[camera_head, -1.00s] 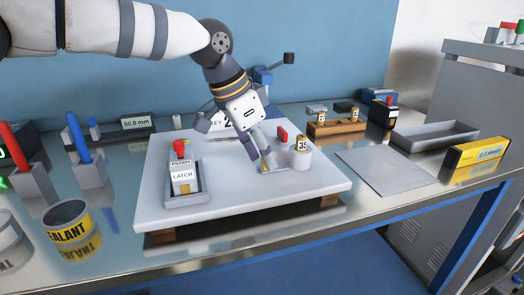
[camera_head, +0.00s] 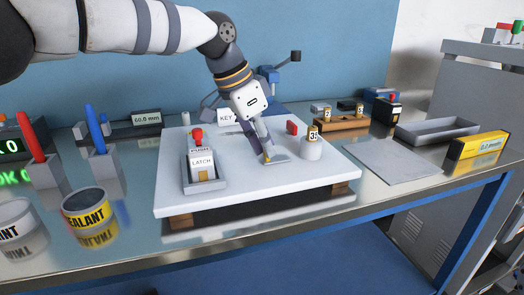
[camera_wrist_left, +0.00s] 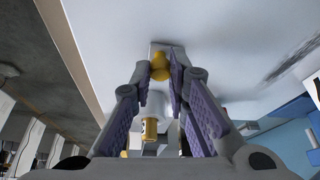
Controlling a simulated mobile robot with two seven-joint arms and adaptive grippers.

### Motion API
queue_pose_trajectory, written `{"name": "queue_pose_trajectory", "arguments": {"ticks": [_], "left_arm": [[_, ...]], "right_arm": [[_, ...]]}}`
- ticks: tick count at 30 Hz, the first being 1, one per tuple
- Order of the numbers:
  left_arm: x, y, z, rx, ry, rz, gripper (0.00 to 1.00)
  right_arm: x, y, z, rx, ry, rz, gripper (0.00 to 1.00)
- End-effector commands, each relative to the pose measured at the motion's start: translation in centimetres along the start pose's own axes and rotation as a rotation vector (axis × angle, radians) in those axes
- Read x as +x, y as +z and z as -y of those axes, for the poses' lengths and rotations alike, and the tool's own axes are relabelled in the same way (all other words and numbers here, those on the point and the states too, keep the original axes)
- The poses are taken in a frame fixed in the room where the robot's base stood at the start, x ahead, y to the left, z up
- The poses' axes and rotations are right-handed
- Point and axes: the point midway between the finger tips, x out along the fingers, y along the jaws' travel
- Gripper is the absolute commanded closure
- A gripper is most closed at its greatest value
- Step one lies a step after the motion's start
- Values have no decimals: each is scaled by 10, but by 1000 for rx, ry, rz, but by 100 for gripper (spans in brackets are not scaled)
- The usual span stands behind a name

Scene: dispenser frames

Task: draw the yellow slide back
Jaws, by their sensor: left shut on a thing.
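The yellow slide shows as a rounded yellow knob (camera_wrist_left: 160,66) in the left wrist view, between the fingertips. My left gripper (camera_wrist_left: 161,72) is shut on it. In the head view, my left gripper (camera_head: 267,157) points down at the white board (camera_head: 240,190), right of the latch block (camera_head: 203,165) and left of the round post with a yellow number tag (camera_head: 312,149). A small grey plate lies under the fingertips. The fingers mostly hide the slide in the head view. My right gripper is not in view.
A red piece (camera_head: 292,128) stands just behind the post. A wooden block with tagged pieces (camera_head: 341,123) and a grey tray (camera_head: 437,131) are to the right. The grey mat (camera_head: 392,159) is bare.

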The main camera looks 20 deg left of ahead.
Motion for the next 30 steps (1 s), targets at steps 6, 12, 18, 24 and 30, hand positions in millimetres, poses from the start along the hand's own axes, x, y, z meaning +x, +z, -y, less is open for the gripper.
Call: {"name": "queue_pose_trajectory", "arguments": {"ticks": [6,12,18,24,30], "left_arm": [[0,2,2,1,1,13,100],[0,3,2,1,1,14,78],[0,1,2,1,2,10,64],[-4,0,2,2,1,7,64],[-49,-1,2,1,-3,4,64]], "right_arm": [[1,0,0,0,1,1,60],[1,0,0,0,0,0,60],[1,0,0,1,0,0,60],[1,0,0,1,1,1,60],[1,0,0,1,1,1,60]]}}
